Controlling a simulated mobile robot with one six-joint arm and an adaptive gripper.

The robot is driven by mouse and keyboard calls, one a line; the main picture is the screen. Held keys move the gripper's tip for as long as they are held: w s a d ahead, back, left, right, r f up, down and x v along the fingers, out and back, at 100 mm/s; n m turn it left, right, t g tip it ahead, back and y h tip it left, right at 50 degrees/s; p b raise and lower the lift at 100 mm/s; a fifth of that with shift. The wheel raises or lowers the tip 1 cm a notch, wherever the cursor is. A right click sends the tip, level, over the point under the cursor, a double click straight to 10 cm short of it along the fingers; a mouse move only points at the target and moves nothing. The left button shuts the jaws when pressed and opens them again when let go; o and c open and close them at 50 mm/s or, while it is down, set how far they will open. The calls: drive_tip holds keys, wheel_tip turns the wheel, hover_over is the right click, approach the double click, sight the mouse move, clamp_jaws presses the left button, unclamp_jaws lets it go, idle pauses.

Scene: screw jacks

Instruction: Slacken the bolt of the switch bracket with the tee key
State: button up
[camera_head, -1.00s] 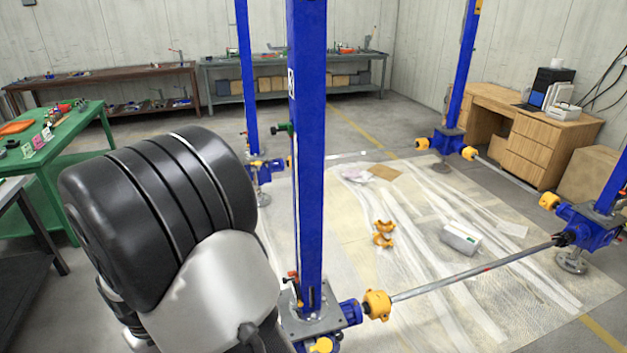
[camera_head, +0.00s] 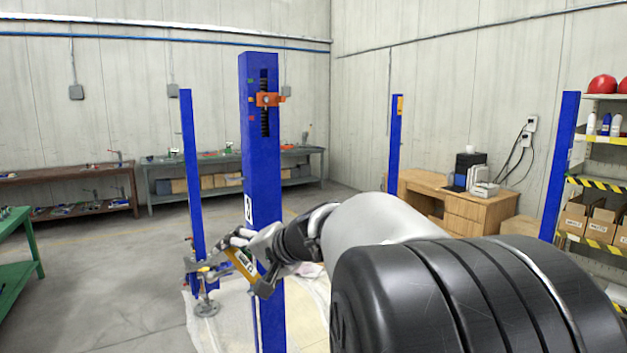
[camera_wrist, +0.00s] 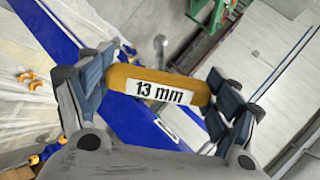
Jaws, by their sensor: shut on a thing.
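The tee key has a yellow-orange handle (camera_wrist: 158,86) marked "13 mm", held crosswise between my fingers in the wrist view. My gripper (camera_wrist: 160,92) is shut on this handle. In the head view the yellow handle (camera_head: 243,265) shows in my gripper (camera_head: 250,268), in front of the lower part of the near blue column (camera_head: 262,170). The orange switch bracket (camera_head: 268,99) sits near the top of that column, beside a dark slot. My gripper is well below the bracket and apart from it. The bracket's bolt is too small to make out clearly.
Other blue columns stand behind at the left (camera_head: 192,180) and right (camera_head: 562,165). A wooden desk (camera_head: 470,212) and a shelf with cardboard bins (camera_head: 600,217) are at the right. Workbenches (camera_head: 160,178) line the back wall. The air around the bracket is clear.

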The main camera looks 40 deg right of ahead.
drive_tip(key=s+d+r+m+t+h+p, duration=0.1)
drive_tip(key=s+d+r+m+t+h, duration=0.2)
drive_tip(key=r, duration=0.8)
drive_tip(key=s+d+r+t+h+p, duration=0.15)
drive_tip(key=s+d+r, duration=0.25)
drive_tip(key=r, duration=0.7)
drive_tip(key=s+d+r+m+t+h+p, duration=0.2)
drive_tip(key=s+d+r, duration=0.15)
drive_tip(key=r, duration=0.75)
drive_tip(key=w+d+m+p, duration=0.2)
drive_tip(key=w+m+p, duration=0.5)
drive_tip(key=m+p, duration=0.1)
drive_tip(key=shift+w+r+m, duration=0.15)
drive_tip(key=shift+m, duration=0.55)
drive_tip(key=shift+w+d+b, duration=0.1)
drive_tip(key=shift+w+b, duration=0.35)
drive_tip(key=shift+w, duration=0.25)
